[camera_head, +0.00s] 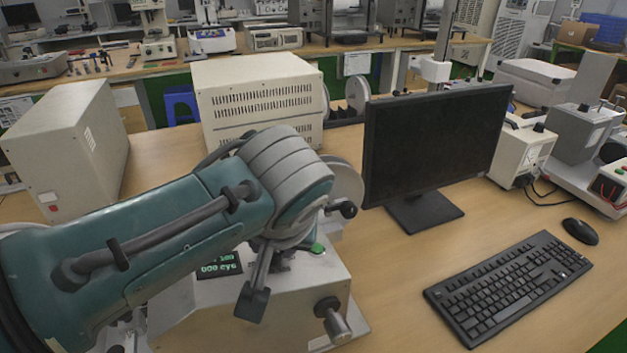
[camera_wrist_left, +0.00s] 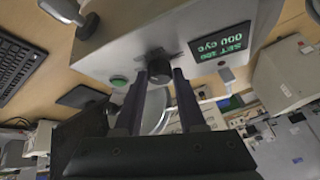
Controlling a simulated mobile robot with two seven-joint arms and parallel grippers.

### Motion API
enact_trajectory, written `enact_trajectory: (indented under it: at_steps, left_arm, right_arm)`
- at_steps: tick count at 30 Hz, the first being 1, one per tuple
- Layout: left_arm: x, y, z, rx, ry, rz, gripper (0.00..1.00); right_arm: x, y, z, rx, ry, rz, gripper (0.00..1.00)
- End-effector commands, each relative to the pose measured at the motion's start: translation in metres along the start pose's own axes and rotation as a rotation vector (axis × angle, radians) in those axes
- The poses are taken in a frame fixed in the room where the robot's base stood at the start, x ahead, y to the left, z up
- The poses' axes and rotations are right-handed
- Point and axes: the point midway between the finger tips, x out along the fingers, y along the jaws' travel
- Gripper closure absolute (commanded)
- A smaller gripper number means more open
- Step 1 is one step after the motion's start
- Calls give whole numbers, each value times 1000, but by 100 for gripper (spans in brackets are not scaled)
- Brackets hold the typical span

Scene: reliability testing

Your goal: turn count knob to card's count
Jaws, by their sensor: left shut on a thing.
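The tester's black count knob (camera_wrist_left: 158,68) sits on the sloped panel, between the display and a green button (camera_wrist_left: 118,81). My left gripper (camera_wrist_left: 159,84) has its two fingers on either side of the knob, shut on it. The small display (camera_wrist_left: 221,43) shows a SET line that looks like 100 and "000 cyc"; it also shows in the head view (camera_head: 219,265). In the head view my left arm covers the knob. I cannot make out a card with a count. My right gripper is not in view.
A monitor (camera_head: 430,145), keyboard (camera_head: 508,287) and mouse (camera_head: 580,231) stand right of the tester (camera_head: 180,325). Beige cabinets (camera_head: 68,150) (camera_head: 262,100) stand behind my arm. A metal knob (camera_head: 333,318) sticks out at the tester's front. Bare table lies before the monitor.

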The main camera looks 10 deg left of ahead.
Motion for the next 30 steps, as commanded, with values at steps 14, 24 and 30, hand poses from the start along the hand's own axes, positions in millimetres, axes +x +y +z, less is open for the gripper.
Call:
enact_trajectory:
  at_steps: [14, 24, 30]
  left_arm:
    - [1, 1, 0, -104, 0, -68, 100]
    - [1, 1, 0, -105, 0, -69, 100]
    - [1, 1, 0, -105, 0, -69, 40]
  right_arm:
    - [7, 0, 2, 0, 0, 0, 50]
    - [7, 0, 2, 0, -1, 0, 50]
    - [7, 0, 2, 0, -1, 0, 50]
